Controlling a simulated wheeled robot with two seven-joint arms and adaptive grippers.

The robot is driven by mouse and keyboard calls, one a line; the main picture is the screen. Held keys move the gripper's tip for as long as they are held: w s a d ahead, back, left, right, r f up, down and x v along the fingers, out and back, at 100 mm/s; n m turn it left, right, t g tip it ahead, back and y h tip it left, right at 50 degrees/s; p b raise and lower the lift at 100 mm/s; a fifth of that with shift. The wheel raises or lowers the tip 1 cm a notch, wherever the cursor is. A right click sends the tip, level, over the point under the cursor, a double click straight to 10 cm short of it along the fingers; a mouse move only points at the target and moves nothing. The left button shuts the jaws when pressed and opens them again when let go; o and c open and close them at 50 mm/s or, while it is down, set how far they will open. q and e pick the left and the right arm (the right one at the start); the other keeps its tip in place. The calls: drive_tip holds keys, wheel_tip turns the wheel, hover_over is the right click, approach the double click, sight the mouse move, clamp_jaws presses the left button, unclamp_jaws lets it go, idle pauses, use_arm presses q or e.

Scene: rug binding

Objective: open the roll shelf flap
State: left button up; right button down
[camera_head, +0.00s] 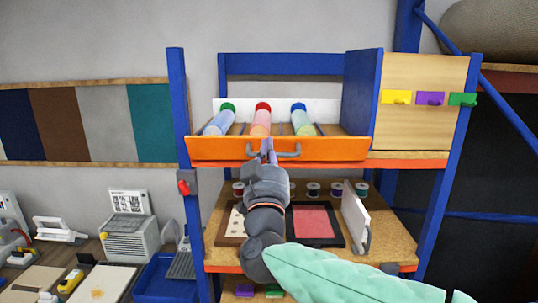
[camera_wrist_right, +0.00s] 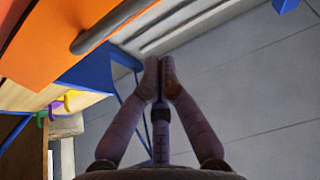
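The roll shelf (camera_head: 222,148) has an orange front flap with a grey bar handle (camera_head: 288,154). The flap stands across the front of the shelf, below three rolls with green, red and blue ends. My right gripper (camera_head: 267,146) is in front of the flap at the handle's left part. In the right wrist view the fingertips (camera_wrist_right: 159,72) are together with nothing visible between them. The handle (camera_wrist_right: 105,28) and orange flap (camera_wrist_right: 45,45) lie to their upper left, and the fingers look apart from the bar. My left gripper is not in view.
Yellow, purple and green hooks (camera_head: 429,98) sit on a wooden panel at the right. The lower shelf (camera_head: 385,250) holds spools, a red framed pad (camera_head: 312,221) and an upright white plate (camera_head: 355,217). Blue posts (camera_head: 183,110) flank the rack. A cluttered bench is at the left.

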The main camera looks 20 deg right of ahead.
sight(278, 155)
drive_tip(key=p+x, duration=0.2)
drive_tip(key=x, duration=0.3)
drive_tip(key=f, duration=0.3)
drive_tip(key=shift+s+f, duration=0.35)
drive_tip(key=shift+f, duration=0.05)
